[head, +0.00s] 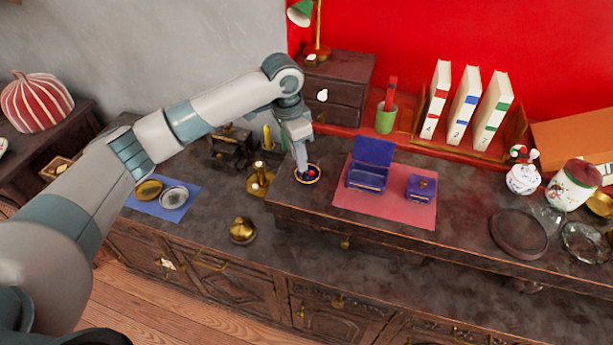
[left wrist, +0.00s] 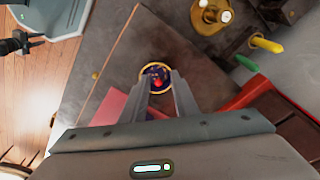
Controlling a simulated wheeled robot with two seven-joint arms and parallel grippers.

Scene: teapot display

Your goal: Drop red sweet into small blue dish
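A small round blue dish with a gold rim (head: 307,179) stands near the left end of the raised dark wooden top; it also shows in the left wrist view (left wrist: 147,71). A small red sweet (left wrist: 157,83) shows against the dish, and as a red spot in the head view (head: 312,172). My left gripper (head: 303,165) points down right over the dish. In the left wrist view its two fingers (left wrist: 162,82) are apart, with a gap between the tips, and the sweet appears in or just below that gap. I cannot tell whether it touches the dish floor. My right gripper is out of view.
A blue open box (head: 367,180) and a smaller blue box (head: 421,188) stand on a pink mat (head: 390,212) to the right. A brass candlestick (head: 260,180) is close on the left. A small drawer chest (head: 340,88) stands behind.

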